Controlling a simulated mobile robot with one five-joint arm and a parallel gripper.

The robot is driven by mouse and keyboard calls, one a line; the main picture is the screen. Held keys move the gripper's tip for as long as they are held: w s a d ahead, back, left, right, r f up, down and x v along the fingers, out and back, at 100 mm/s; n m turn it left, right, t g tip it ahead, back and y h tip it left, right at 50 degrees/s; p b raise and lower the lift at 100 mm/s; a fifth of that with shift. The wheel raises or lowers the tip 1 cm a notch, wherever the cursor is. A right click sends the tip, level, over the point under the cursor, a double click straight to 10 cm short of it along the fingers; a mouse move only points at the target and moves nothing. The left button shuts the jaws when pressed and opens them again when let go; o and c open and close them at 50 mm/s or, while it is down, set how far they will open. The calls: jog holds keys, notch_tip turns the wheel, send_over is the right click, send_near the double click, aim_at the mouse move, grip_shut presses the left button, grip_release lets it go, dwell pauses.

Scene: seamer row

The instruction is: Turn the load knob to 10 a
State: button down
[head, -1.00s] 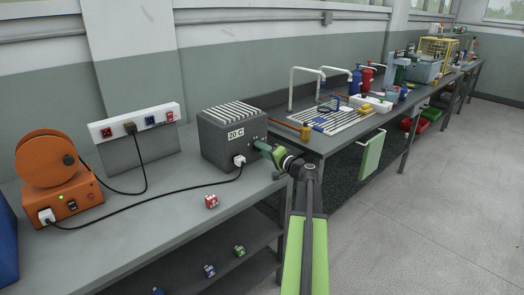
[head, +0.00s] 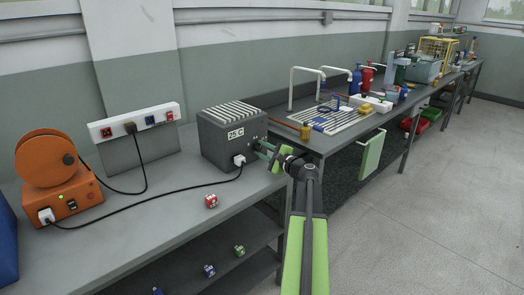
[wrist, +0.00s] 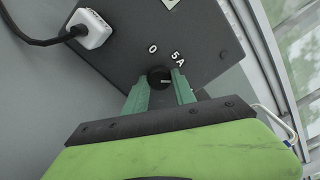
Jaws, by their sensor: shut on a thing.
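The load box (head: 220,150) is a dark grey box with a slatted top on the bench, and its label reads 25 C. In the wrist view its face (wrist: 120,50) shows the marks "0" and "5A". The black load knob (wrist: 158,77) sits just below these marks, between the green fingers. My gripper (wrist: 160,88) is shut on the knob, with one finger on each side. In the head view my gripper (head: 265,150) reaches the box's right side, and the knob is hidden there. No 10 A mark shows, and the knob's pointer is not clear.
A white plug (head: 239,160) with a black cable sits in the box near my gripper. An orange reel unit (head: 60,180) stands at the left. A small red-and-white block (head: 211,201) lies on the bench (head: 160,225). The floor at the right is clear.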

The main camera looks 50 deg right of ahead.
jog(key=shift+m, duration=1.5)
jog(key=c, duration=1)
grip_release()
jog(key=shift+c, duration=0.2)
jog(key=shift+s, duration=0.1)
jog(key=s+a, duration=0.1)
jog(key=s, duration=1.6)
jog(key=shift+a, duration=0.15)
jog(key=shift+s, duration=0.1)
